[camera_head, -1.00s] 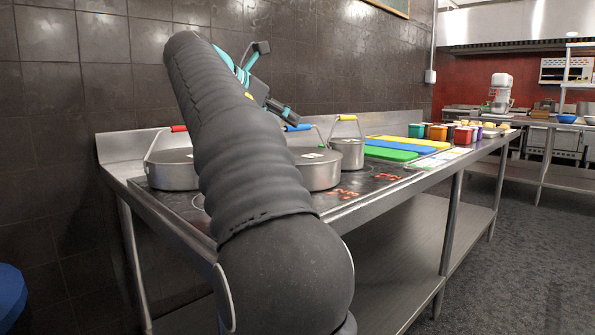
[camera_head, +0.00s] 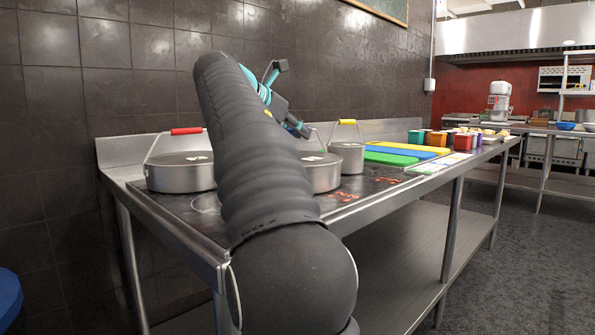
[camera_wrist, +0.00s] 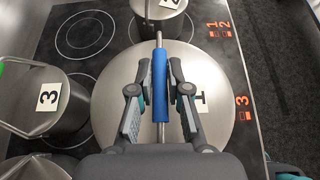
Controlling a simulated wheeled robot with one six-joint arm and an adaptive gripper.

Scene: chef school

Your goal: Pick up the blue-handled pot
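The blue-handled pot (camera_head: 325,178) is a wide steel pot with a lid, partly hidden behind my arm in the head view. In the wrist view its lid (camera_wrist: 215,110) carries a label "1", and its blue handle (camera_wrist: 160,80) stands raised across the middle. My gripper (camera_wrist: 160,88) is open, with one finger on each side of the blue handle. A small gap seems to show between each finger and the handle. In the head view my gripper (camera_head: 298,129) is above this pot and hides the blue grip.
A red-handled pot (camera_head: 180,177) stands at the left and a yellow-handled pot (camera_head: 347,158) stands behind, to the right. In the wrist view a pot labelled "3" (camera_wrist: 60,115) is close on the left. Coloured boards (camera_head: 395,157) lie farther right on the steel table (camera_head: 445,180).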

